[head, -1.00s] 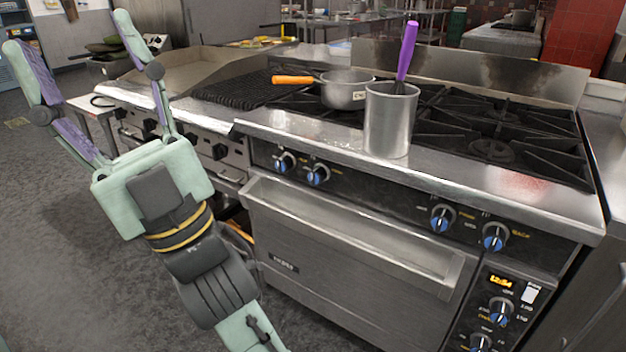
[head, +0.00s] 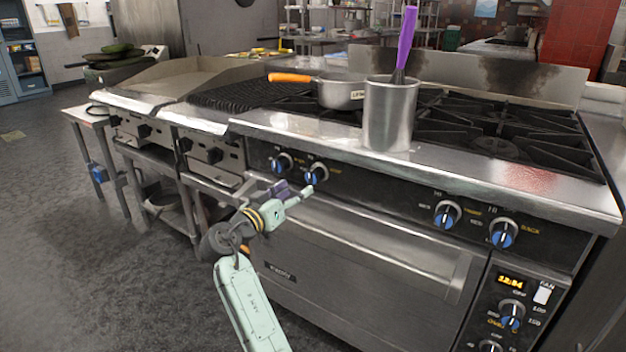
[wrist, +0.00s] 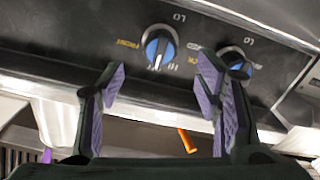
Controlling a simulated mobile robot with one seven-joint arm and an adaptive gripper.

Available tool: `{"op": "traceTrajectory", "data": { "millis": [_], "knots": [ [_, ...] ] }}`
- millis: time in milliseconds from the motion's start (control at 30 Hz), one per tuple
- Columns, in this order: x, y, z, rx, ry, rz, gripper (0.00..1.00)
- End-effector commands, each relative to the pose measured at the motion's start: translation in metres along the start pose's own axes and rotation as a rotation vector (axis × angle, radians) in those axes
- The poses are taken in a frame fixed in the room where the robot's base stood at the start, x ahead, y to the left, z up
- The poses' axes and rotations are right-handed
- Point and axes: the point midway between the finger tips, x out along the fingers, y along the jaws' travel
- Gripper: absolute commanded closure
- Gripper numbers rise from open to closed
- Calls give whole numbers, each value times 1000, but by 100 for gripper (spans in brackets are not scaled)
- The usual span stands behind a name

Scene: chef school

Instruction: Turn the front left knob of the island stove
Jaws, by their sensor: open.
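The island stove (head: 365,215) has a dark front panel with blue-faced knobs. A pair sits at its left end: a left knob (head: 281,163) and a right knob (head: 317,174). The wrist view looks upside down; there, one knob (wrist: 160,48) beside yellow lettering that seems to read "front" lies between and beyond my fingertips. The other knob of the pair (wrist: 237,64) lies to its right, beyond the right finger. My gripper (head: 295,190) is open and empty, just in front of and below this pair; it also shows in the wrist view (wrist: 163,82). I see no contact.
The oven handle (head: 350,235) runs below the panel, close to my gripper. A steel pot with a purple-handled whisk (head: 390,115) stands on the front ledge. An orange-handled pan (head: 341,92) is behind it. Another knob pair (head: 446,215) is to the right. Floor at left is clear.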

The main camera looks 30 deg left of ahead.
Motion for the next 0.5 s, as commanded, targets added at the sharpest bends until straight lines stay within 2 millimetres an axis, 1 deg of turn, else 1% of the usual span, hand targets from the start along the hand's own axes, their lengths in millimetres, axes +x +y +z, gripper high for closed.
{"op": "traceTrajectory", "data": {
  "millis": [100, 300, 400, 500],
  "knots": [
    [24, 2, -2, -1, -2, 3, 42],
    [61, 1, -2, -1, -1, 0, 42],
    [76, 1, -2, -1, -1, -1, 42],
    [85, 0, -1, -1, 0, -2, 42]
  ]
}}
